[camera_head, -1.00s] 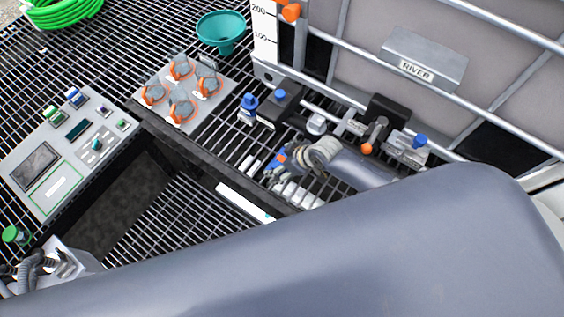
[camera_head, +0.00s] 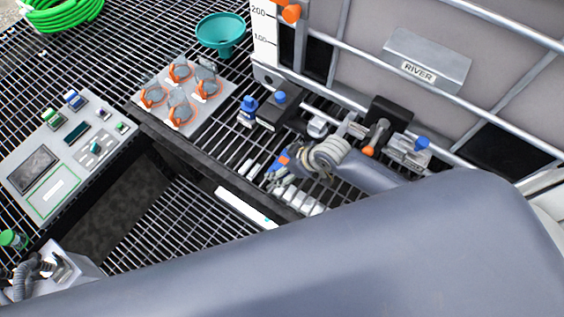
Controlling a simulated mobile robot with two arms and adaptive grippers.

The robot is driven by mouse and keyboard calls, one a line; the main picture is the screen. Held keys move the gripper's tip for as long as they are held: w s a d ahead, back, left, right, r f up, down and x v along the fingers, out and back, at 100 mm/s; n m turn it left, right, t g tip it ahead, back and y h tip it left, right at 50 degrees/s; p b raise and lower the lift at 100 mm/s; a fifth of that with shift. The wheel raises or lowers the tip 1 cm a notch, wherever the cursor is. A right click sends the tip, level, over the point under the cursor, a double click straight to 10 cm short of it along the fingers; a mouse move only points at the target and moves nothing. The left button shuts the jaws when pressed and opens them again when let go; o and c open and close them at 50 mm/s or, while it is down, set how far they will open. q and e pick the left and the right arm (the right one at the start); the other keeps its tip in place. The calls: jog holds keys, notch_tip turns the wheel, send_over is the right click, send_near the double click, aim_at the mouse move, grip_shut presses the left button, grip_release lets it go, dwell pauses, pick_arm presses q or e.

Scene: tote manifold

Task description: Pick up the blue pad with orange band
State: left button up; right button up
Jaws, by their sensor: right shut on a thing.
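The blue pad with orange band (camera_head: 283,160) is small and partly hidden at the tip of my right gripper (camera_head: 290,167). The gripper is shut on it, over the grating just behind the dark edge of the recess. Its wrist, with pale rings, and its blue-grey arm reach in from the lower right. The fingers are small and partly hidden, so the exact contact is hard to see. I cannot make out my left gripper.
A row of small pale blocks (camera_head: 298,197) lies close in front of the right gripper. Valves with blue knobs (camera_head: 281,97) and the caged tank (camera_head: 400,120) stand behind. A grey plate with orange-ringed parts (camera_head: 210,108) and a teal funnel (camera_head: 221,32) are to the left.

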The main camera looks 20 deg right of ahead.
jog(key=s, duration=0.4)
jog(key=s+d+b, duration=0.1)
jog(key=s, duration=0.3)
jog(key=s+r+b, duration=0.1)
jog(key=s, duration=0.4)
jog(key=shift+d+r, duration=0.1)
jog(key=shift+d, duration=0.3)
jog(key=shift+s+d+r+b, duration=0.15)
jog(key=shift+s+b, duration=0.15)
jog(key=shift+s, duration=0.3)
jog(key=shift+o, duration=0.8)
jog(key=shift+w, duration=0.1)
jog(key=shift+c, duration=0.3)
